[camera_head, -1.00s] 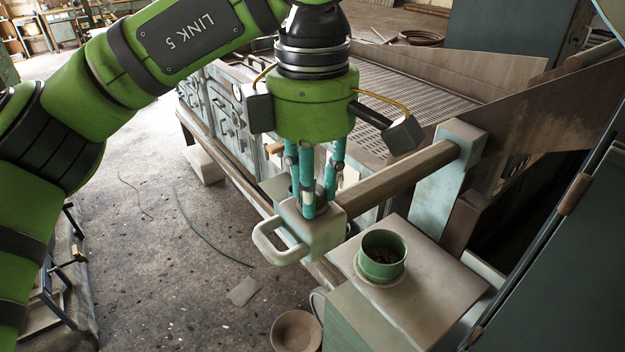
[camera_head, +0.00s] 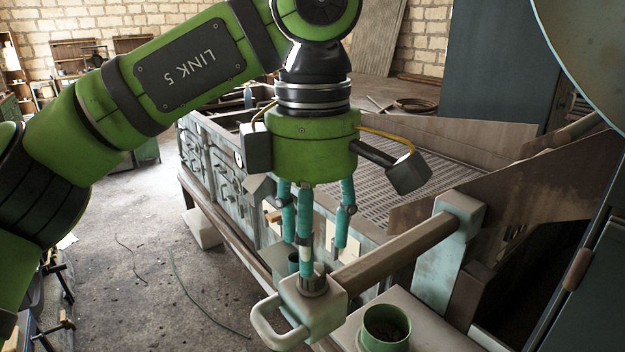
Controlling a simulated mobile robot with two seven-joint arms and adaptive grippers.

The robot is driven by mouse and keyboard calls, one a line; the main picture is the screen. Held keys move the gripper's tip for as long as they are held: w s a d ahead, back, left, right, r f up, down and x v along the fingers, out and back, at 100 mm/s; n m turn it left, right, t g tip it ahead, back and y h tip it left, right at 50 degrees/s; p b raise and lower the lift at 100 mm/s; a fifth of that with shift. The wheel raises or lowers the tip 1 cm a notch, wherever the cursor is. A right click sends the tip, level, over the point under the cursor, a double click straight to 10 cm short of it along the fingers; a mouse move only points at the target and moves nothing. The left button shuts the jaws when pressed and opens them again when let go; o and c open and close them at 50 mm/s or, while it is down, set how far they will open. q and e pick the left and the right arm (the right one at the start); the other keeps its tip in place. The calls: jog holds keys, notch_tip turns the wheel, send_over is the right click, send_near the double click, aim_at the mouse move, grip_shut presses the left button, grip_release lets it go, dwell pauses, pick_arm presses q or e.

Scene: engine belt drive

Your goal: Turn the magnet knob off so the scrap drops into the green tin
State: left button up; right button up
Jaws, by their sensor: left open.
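The magnet (camera_head: 325,312) is a pale grey block with a looped handle, at the end of a brown bar. Its ribbed round knob (camera_head: 313,286) sits on top. The knob's on or off position cannot be read. The magnet's underside is hidden. The green tin (camera_head: 385,318) stands to the lower right of the magnet, with dark bits inside. My left gripper (camera_head: 313,245) is open above the knob, its teal fingers spread. One finger overlaps the knob in the picture; whether they touch cannot be told. My right gripper is not in view.
The brown bar (camera_head: 400,250) runs from the magnet to a pale green post (camera_head: 447,250) on the right. A worn bench with a slatted top (camera_head: 400,165) stands behind. A dark cabinet (camera_head: 590,290) is at the right. Open floor (camera_head: 130,290) lies at the left.

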pick_arm(q)
notch_tip(320, 180, up, 8)
jog(key=shift+f, duration=0.1)
dwell(3.1)
